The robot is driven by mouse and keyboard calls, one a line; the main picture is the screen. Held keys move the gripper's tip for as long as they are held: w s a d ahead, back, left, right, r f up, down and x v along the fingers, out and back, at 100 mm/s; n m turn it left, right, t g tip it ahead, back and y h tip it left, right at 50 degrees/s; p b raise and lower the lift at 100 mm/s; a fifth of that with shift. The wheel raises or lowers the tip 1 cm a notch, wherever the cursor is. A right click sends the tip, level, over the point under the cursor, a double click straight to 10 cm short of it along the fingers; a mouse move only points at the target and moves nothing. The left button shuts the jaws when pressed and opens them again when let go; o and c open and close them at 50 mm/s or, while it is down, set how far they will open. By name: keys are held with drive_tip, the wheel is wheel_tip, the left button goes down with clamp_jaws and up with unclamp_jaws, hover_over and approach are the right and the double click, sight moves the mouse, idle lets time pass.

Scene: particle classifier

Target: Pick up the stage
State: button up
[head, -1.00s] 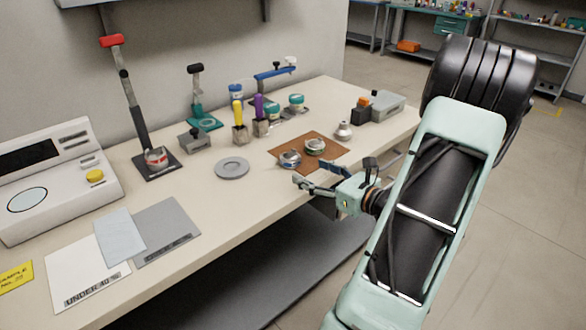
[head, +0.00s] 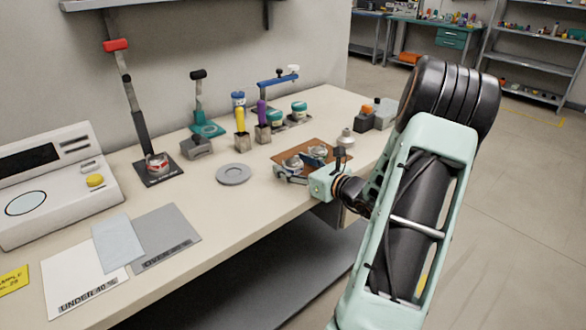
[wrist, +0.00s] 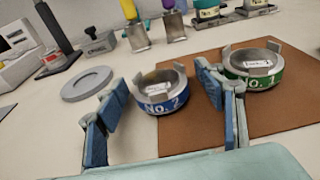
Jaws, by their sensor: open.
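No object is labelled as the stage. A round metal holder with a blue "No. 2" band and upright tabs (wrist: 160,104) sits on the near-left part of the brown mat in the wrist view; it also shows in the head view (head: 292,163). A similar green "No. 1" holder (wrist: 252,82) stands to its right on the mat. My gripper (wrist: 158,88) is open and empty, its two blue-grey fingers on either side of the No. 2 holder, the right one between the two holders. In the head view my gripper (head: 299,166) partly hides both holders. I cannot tell whether a finger touches.
The brown mat (wrist: 205,125) lies near the table's front edge. A flat grey ring (head: 234,175) lies to the left. A small metal weight-like piece (head: 345,138) and a grey box (head: 383,112) stand to the right. Yellow and purple-handled tools (head: 241,120) stand behind.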

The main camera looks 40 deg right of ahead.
drive_tip(key=shift+c, duration=0.6)
drive_tip(key=c, duration=1.2)
drive_tip(key=shift+r, duration=0.1)
drive_tip(key=shift+c, duration=0.2)
